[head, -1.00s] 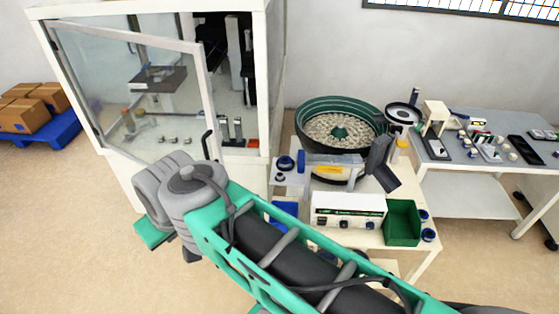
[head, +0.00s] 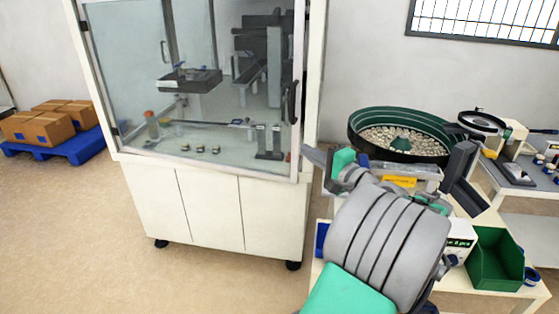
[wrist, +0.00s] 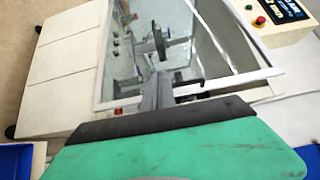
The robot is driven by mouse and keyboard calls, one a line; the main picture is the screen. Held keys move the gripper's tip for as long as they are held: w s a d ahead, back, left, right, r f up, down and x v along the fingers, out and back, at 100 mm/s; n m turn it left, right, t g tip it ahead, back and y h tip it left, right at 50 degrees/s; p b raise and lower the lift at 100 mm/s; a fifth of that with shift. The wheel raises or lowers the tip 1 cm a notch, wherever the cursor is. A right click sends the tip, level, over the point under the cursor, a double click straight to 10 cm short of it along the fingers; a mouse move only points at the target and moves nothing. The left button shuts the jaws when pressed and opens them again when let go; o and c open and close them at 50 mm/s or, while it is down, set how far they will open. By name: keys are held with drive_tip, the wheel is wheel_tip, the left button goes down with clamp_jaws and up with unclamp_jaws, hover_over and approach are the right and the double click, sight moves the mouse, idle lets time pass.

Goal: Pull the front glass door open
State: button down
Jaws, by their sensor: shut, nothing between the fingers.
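The front glass door (head: 200,100) of the white cabinet has a pale frame and lies flush or nearly flush with the cabinet front; I cannot tell if a small gap remains. Its black handle (head: 291,102) stands upright near the door's right edge. My gripper (head: 308,152) is shut and empty, just right of and below the handle in the head view. In the wrist view my shut fingers (wrist: 156,88) point toward the glass, and a dark bent piece beside them looks like the handle (wrist: 188,89). Contact with it cannot be made out.
The cabinet's lower panels (head: 210,208) are shut. A bench right of it carries a green-rimmed bowl feeder (head: 400,135) and a green bin (head: 494,258), close beside my arm. Boxes sit on a blue pallet (head: 65,145) at left. The floor before the cabinet is clear.

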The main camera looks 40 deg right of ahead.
drive_tip(key=w+a, duration=0.3)
drive_tip(key=w, duration=0.5)
drive_tip(key=shift+w+a+r, duration=0.15)
drive_tip(key=shift+w, duration=0.05)
idle(1.3)
